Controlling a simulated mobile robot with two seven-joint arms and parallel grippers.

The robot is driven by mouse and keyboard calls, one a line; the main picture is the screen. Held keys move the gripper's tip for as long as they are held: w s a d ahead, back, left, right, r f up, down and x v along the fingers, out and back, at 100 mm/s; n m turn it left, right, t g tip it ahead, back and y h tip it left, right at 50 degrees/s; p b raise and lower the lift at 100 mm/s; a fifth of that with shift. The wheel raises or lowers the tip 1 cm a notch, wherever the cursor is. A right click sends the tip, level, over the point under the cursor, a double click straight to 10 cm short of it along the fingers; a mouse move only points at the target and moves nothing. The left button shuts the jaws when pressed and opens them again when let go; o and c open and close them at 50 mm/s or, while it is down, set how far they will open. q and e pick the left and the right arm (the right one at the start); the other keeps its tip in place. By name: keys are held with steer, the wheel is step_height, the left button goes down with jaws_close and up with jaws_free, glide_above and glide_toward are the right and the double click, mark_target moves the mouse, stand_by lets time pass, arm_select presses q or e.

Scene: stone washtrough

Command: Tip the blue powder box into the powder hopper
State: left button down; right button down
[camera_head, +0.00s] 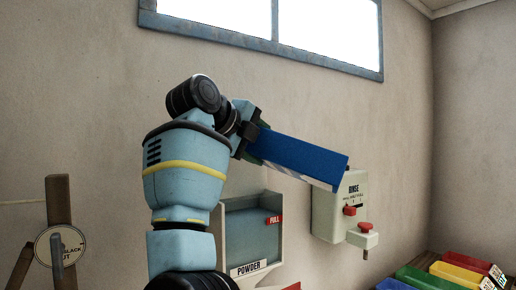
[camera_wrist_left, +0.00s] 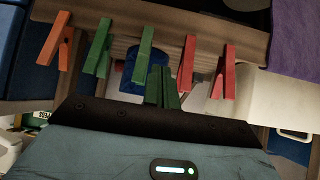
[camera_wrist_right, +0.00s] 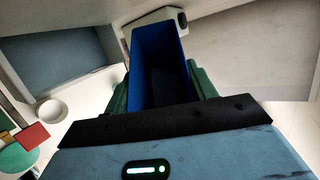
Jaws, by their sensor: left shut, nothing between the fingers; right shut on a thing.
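The blue powder box (camera_head: 305,156) is in my right gripper (camera_head: 252,142), up in front of the wall. It lies on its side, sloping slightly down to the right, with a pale band along its lower edge. In the right wrist view the box (camera_wrist_right: 150,50) sits between the green fingers, its hollow, dark inside showing. The powder hopper (camera_head: 228,222), grey with a "POWDER" label and a red "FULL" tag, is below and left of the box. The hopper (camera_wrist_right: 62,50) also shows in the right wrist view. My left gripper (camera_wrist_left: 162,85) is shut and empty.
A "RINSE" dispenser (camera_head: 341,205) with red knobs hangs right of the hopper, close below the box's far end. Coloured bins (camera_head: 440,275) stand at lower right. In the left wrist view, several coloured pegs (camera_wrist_left: 188,62) are on a wooden rail around my left gripper.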

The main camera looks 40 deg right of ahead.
steer(key=shift+s+d+r+m+t+y, duration=0.15)
steer(key=shift+r+m+t, duration=0.1)
steer(key=shift+r, duration=0.4)
steer(key=shift+s+r+m+t+y, duration=0.15)
steer(key=shift+r+m, duration=0.1)
steer(key=shift+r, duration=0.4)
arm_select(q)
steer(key=shift+w+d, duration=0.1)
steer(key=shift+w, duration=0.1)
arm_select(e)
steer(key=shift+r, duration=0.1)
arm_select(q)
steer(key=shift+w+d+r, duration=0.1)
steer(key=shift+d, duration=0.15)
arm_select(e)
steer(key=shift+w, duration=0.15)
steer(key=shift+r, duration=0.1)
steer(key=shift+s+r+m+t+y, duration=0.2)
steer(key=shift+r+m+t+y, duration=0.15)
steer(key=shift+r, duration=0.2)
steer(key=shift+s+r+m+t, duration=0.25)
steer(key=shift+r+m, duration=0.1)
steer(key=shift+r, duration=0.25)
steer(key=shift+w, duration=0.1)
